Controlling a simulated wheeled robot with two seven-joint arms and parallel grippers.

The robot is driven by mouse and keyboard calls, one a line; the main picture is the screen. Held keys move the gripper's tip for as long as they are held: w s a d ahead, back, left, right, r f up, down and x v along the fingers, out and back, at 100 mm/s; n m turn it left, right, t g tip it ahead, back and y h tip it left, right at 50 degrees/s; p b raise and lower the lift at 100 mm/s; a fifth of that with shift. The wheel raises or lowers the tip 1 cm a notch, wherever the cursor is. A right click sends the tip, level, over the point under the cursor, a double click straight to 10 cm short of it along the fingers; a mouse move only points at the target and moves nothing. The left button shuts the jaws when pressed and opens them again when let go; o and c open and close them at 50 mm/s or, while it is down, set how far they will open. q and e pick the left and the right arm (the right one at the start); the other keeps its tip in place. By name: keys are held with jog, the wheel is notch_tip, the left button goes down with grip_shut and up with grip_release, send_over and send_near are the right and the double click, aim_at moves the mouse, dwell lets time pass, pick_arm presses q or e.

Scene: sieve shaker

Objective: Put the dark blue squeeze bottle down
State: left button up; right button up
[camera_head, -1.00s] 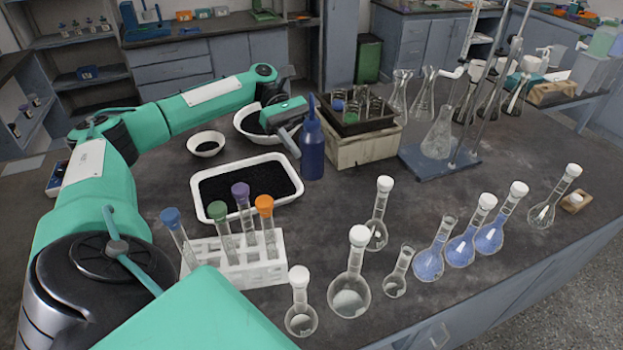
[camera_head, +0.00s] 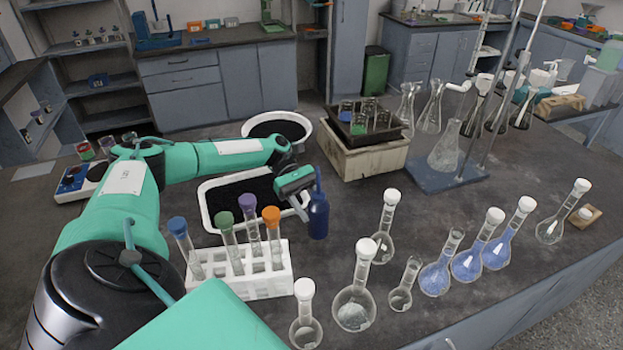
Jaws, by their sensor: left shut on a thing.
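The dark blue squeeze bottle (camera_head: 318,217) is upright, right of the white tray of dark granules (camera_head: 206,208). My left gripper (camera_head: 307,203) reaches it from the left and is shut on it. I cannot tell whether the bottle's base touches the dark table (camera_head: 346,198). My right gripper is not in view.
A white rack (camera_head: 250,284) with stoppered test tubes stands in front of the tray. A box (camera_head: 370,160) of small glassware is behind the bottle. Several flasks stand to the right and front, including a clear one (camera_head: 384,240). Bare table lies just right of the bottle.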

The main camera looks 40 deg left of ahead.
pick_arm(q)
notch_tip(320, 180, down, 3)
jog(key=shift+f, duration=0.65)
jog(key=o, duration=0.6)
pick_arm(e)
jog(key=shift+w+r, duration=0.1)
